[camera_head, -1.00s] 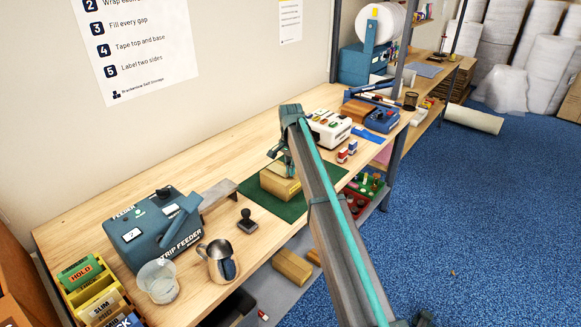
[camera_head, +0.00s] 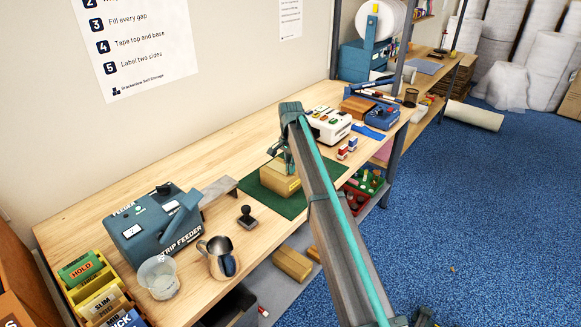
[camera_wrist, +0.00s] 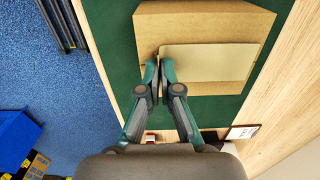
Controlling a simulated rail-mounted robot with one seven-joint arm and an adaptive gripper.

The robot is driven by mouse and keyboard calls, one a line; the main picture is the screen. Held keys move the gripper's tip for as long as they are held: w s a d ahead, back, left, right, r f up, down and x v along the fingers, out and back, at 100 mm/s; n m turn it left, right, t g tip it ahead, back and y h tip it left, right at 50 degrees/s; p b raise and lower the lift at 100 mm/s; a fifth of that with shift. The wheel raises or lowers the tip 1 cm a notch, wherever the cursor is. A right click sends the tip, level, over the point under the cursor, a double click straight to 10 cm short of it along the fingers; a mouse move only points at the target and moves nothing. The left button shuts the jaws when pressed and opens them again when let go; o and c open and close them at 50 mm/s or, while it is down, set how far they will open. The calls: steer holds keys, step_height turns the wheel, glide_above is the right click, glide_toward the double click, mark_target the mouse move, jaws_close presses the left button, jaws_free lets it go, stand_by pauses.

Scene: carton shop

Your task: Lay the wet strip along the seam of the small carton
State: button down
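The small carton (camera_head: 279,183) is a plain brown box on a green mat (camera_head: 297,205) on the bench. It also shows from above in the wrist view (camera_wrist: 200,22). A flat, pale tan strip (camera_wrist: 212,63) lies over or just above the carton's top, and I cannot tell whether it touches. My gripper (camera_wrist: 159,68) has its fingertips close together at the strip's left end, with the strip's edge between them. In the head view my gripper (camera_head: 284,158) is right over the carton, partly hidden by my arm. The carton's seam is not clearly visible.
The blue strip feeder (camera_head: 158,232) stands left on the bench, with a metal jug (camera_head: 219,260), a clear cup (camera_head: 158,277) and a dark stamp (camera_head: 247,217) nearby. A white device (camera_head: 329,126) and small bottles (camera_head: 347,149) stand right of the mat. The bench behind is clear.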

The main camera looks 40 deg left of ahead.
steer(key=c, duration=1.2)
jaws_free()
steer(key=shift+c, duration=0.2)
step_height(320, 180, up, 6)
steer(key=shift+p, duration=1.25)
